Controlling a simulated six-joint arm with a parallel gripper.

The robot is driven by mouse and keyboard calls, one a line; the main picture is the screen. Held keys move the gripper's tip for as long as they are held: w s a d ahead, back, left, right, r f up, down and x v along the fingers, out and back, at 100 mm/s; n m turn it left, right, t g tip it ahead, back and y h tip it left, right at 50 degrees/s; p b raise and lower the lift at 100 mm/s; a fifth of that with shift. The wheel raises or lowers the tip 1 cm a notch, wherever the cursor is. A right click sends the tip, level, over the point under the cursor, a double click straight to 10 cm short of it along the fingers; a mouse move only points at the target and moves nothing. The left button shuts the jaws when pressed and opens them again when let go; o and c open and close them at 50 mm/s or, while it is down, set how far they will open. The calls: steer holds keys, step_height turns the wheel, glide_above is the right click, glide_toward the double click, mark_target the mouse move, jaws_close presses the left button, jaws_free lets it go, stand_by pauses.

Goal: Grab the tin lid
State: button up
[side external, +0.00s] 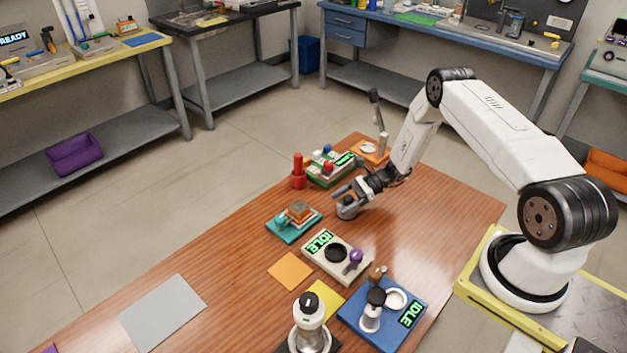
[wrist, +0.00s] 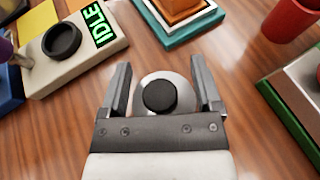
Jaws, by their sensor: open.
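The tin lid is most likely the round silver piece with a black knob (wrist: 160,96), between the two fingers of my gripper (wrist: 160,72) in the wrist view. My gripper is open, with one finger on each side of it and a small gap visible at the sides. In the side view the silver piece (side external: 347,209) sits low at my gripper (side external: 344,197), near the wooden table. My gripper partly hides it, so I cannot tell whether there is a tin under it.
A cream device marked IDLE (side external: 337,257) and a teal tray (side external: 293,224) stand close by. A red cup (side external: 298,179) and a green-based device (side external: 332,169) are behind. Bare wood surrounds the lid.

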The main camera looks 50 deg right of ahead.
steer(key=shift+w+a+f, duration=0.1)
steer(key=shift+a, duration=0.05)
stand_by(0.3)
jaws_close()
steer(key=shift+r, duration=0.25)
steer(key=shift+r, duration=0.9)
steer(key=s+a+r, duration=0.3)
steer(key=s+r, duration=0.7)
steer(key=s, duration=0.3)
steer(key=shift+s+r, duration=0.35)
